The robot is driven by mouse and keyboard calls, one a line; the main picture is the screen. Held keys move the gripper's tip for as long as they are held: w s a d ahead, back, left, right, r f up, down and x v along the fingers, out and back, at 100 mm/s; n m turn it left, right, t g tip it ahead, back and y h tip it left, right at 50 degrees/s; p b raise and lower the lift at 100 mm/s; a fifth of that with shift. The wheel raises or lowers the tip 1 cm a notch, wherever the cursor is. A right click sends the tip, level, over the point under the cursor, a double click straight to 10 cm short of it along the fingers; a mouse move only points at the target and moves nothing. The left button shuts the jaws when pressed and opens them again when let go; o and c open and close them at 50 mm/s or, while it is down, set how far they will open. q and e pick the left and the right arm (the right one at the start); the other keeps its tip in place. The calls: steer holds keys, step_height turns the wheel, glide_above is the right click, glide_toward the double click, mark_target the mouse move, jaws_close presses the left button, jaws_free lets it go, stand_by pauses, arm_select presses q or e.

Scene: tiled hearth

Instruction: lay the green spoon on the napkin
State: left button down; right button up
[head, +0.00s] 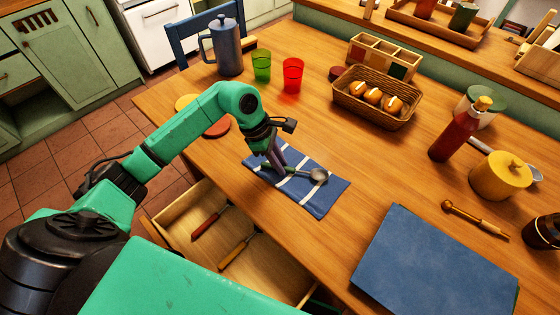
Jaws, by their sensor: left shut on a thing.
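The green spoon (318,175) has a grey metal bowl and a green handle. It lies at or just above the blue napkin (317,205) with white stripes; I cannot tell whether it touches the cloth. My left gripper (277,165) is over the napkin's left part and is shut on the spoon's handle. The fingers hide part of the handle. The napkin lies flat near the table's front edge. My right gripper is not in view.
An open drawer (187,256) below the table edge holds red-handled (206,225) and yellow-handled (235,251) utensils. A blue board (435,262) lies to the right. Green (261,66) and red (292,76) cups and a bread basket (384,115) stand behind the napkin.

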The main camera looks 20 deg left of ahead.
arm_select(q)
steer(key=c, duration=0.7)
jaws_free()
steer(key=b+v, duration=0.1)
steer(key=v, duration=1.3)
steer(key=shift+r, duration=0.25)
